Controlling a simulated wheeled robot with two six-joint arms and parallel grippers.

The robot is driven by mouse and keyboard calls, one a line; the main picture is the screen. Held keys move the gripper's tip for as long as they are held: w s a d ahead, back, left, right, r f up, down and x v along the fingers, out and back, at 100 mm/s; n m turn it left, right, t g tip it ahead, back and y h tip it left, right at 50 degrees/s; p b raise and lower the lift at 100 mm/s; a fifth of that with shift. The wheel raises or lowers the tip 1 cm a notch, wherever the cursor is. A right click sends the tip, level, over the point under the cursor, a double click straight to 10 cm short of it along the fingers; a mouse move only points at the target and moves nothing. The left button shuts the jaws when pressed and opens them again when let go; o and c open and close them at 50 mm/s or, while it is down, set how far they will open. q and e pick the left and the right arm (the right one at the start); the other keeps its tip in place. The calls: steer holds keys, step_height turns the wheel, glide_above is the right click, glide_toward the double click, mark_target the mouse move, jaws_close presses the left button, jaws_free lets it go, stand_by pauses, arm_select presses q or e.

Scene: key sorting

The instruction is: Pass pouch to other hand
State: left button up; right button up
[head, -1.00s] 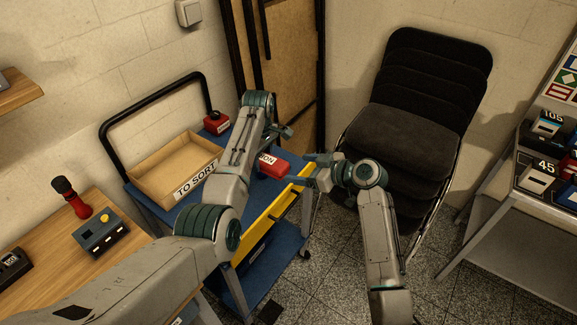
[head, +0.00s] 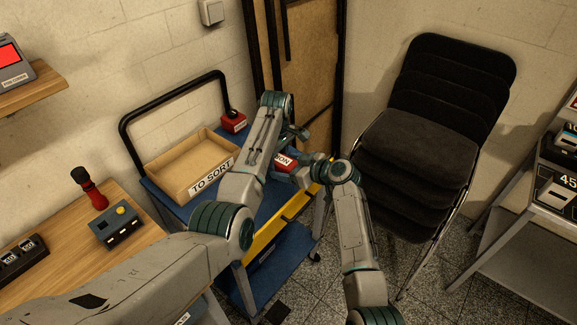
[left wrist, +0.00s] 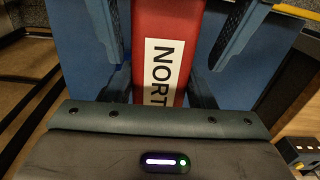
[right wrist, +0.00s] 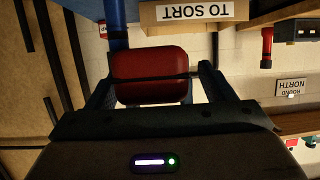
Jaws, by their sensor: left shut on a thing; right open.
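The red pouch (head: 284,162) is held above the blue cart, with a white label reading "NORT" in the left wrist view (left wrist: 168,40). My left gripper (left wrist: 170,60) is shut on it, with a finger along each side. My right gripper (head: 308,175) is at the pouch's near right side. In the right wrist view the pouch (right wrist: 150,70) lies between the open fingers of my right gripper (right wrist: 158,90), with a gap at the right finger. In the head view the arms partly hide the pouch and both sets of fingertips.
A "TO SORT" tray (head: 178,172) sits on the blue cart (head: 252,215), with a red box (head: 233,121) behind it. A wooden desk (head: 60,240) is at left. Stacked chairs (head: 415,150) stand at right. A yellow strip (head: 265,238) runs along the cart's front.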

steer(key=c, duration=1.2)
arm_select(q)
steer(key=o, duration=1.2)
